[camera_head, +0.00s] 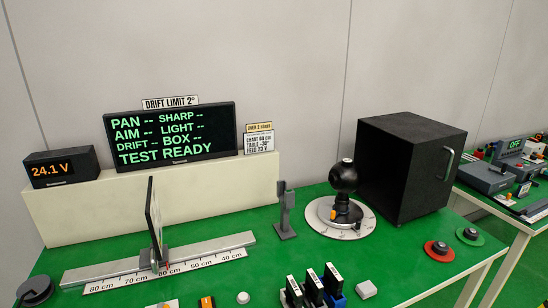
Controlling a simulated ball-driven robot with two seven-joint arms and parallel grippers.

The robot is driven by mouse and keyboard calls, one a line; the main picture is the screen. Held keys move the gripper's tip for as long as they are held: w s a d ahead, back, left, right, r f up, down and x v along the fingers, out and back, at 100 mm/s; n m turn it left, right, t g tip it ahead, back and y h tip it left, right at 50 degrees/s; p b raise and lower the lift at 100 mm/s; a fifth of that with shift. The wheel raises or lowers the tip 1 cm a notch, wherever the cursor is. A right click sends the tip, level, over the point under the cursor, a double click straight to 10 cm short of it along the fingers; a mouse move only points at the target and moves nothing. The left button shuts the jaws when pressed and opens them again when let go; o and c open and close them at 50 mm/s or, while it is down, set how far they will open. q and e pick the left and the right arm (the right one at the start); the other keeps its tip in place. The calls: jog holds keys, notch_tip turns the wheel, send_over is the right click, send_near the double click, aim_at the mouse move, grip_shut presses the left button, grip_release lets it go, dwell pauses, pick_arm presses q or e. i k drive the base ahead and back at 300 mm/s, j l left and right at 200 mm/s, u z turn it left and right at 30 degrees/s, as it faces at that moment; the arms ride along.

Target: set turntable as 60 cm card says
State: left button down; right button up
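The turntable (322,214) is a pale disc with scale marks round its rim, right of centre on the green bench. A black ball-shaped camera (343,176) stands on it, with a small orange part (333,214) at its front. The angle setting is too small to read. The card (259,141) on the back ledge reads chart 60 cm, table -30°, feed 23 V. The thin upright chart panel (153,220) stands on the rail (205,249) near the 60 cm mark. Neither of my grippers is in view.
A large black box (400,175) with a handle stands right of the turntable. A grey post (285,210) stands left of it. A voltage display (62,167) reads 24.1 V; a screen (172,135) says TEST READY.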

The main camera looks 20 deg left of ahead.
aim_at(354, 220)
jog(key=i+l+u, duration=0.1)
jog(key=l, duration=0.3)
jog(key=i+l+u, duration=0.1)
jog(key=l, duration=0.3)
jog(key=i+l+u, duration=0.1)
jog(key=l, duration=0.35)
jog(key=i+l, duration=0.2)
jog(key=l, duration=0.2)
jog(key=i+l+u, duration=0.15)
jog(key=l, duration=0.3)
jog(key=k+j, duration=0.05)
